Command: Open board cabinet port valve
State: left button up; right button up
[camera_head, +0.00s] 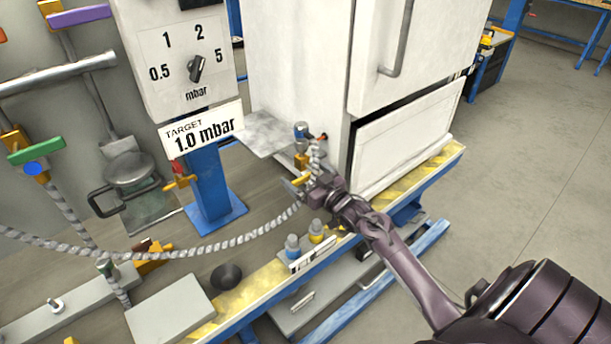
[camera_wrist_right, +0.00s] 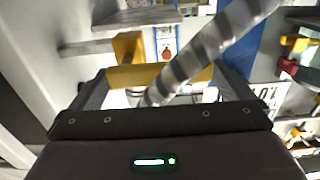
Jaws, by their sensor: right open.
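The white board cabinet (camera_head: 300,60) stands at the back, with its port low on its left side below a small metal shelf (camera_head: 262,133). The port valve has a yellow body (camera_head: 301,160), with a yellow handle (camera_head: 301,180) just below it. A grey-and-white striped hose (camera_head: 240,244) runs up to this port. In the right wrist view the yellow handle (camera_wrist_right: 128,77) lies across the gap between my open fingers (camera_wrist_right: 160,90), and the hose (camera_wrist_right: 195,58) crosses in front. My left gripper is out of view.
A mbar dial box (camera_head: 178,60) on a blue post (camera_head: 210,175) stands left of the cabinet. More valves and a pipe are at far left. The floor at right is clear.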

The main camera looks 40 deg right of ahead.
jog(key=c, duration=1.2)
jog(key=shift+o, duration=0.2)
